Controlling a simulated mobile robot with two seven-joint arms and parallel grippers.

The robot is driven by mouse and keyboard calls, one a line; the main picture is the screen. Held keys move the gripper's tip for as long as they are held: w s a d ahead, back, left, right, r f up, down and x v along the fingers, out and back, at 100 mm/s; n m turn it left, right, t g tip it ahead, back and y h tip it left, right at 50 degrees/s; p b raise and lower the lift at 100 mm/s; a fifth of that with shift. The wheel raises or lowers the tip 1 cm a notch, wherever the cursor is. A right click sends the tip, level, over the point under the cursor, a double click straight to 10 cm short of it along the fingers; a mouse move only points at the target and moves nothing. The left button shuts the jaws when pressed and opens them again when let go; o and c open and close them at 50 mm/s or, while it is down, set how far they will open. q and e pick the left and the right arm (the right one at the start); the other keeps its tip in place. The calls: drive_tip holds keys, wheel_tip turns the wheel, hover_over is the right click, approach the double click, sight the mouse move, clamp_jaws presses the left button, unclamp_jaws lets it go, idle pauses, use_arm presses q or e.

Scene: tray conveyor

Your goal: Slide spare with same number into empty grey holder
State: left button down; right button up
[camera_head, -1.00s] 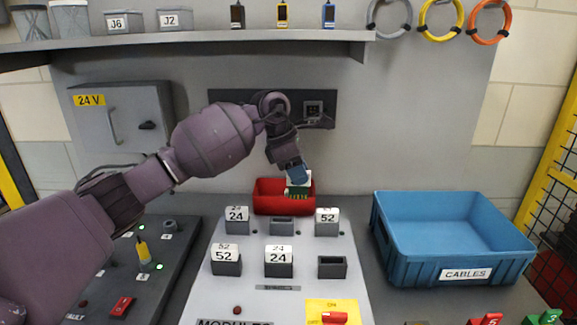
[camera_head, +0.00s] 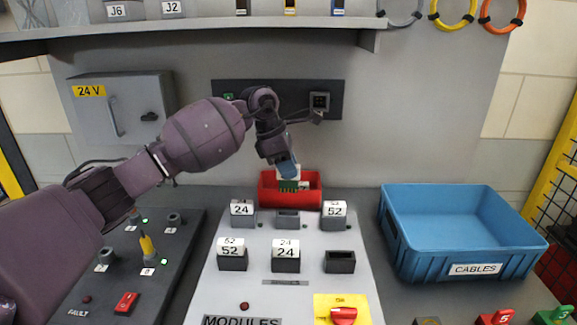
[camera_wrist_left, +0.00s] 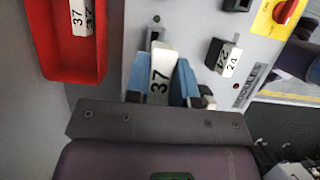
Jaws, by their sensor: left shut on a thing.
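The left wrist view shows the module's number, 37 (camera_wrist_left: 160,82), between the fingers (camera_wrist_left: 162,80). In the head view it appears in front of the red bin (camera_head: 270,203); its exact height is unclear. The panel has an empty grey holder (camera_head: 288,220) in the middle of the back row and an empty dark holder (camera_head: 339,262) at front right. Another 37 module (camera_wrist_left: 80,16) lies in the red bin. My right gripper is out of view.
Holders beside the empty ones carry modules 24 (camera_head: 242,208), 52 (camera_head: 334,209), 52 (camera_head: 231,248) and 24 (camera_head: 285,249). A red switch on a yellow plate (camera_head: 343,303) is at the front. A blue CABLES crate (camera_head: 455,250) stands at right.

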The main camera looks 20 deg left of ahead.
sight(288, 186)
use_arm(q)
drive_tip(key=shift+f+b, duration=0.5)
drive_tip(key=shift+f, duration=1.65)
drive_tip(key=shift+f+b, duration=0.45)
drive_tip(key=shift+f, duration=0.15)
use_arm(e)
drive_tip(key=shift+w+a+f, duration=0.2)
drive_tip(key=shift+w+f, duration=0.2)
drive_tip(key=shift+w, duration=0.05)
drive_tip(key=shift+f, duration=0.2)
use_arm(q)
drive_tip(key=shift+f+b, duration=0.95)
drive_tip(key=shift+f, duration=1.7)
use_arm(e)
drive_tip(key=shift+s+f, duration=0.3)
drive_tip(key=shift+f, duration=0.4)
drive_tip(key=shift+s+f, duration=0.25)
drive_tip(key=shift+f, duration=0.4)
use_arm(q)
drive_tip(key=c, duration=0.9)
unclamp_jaws()
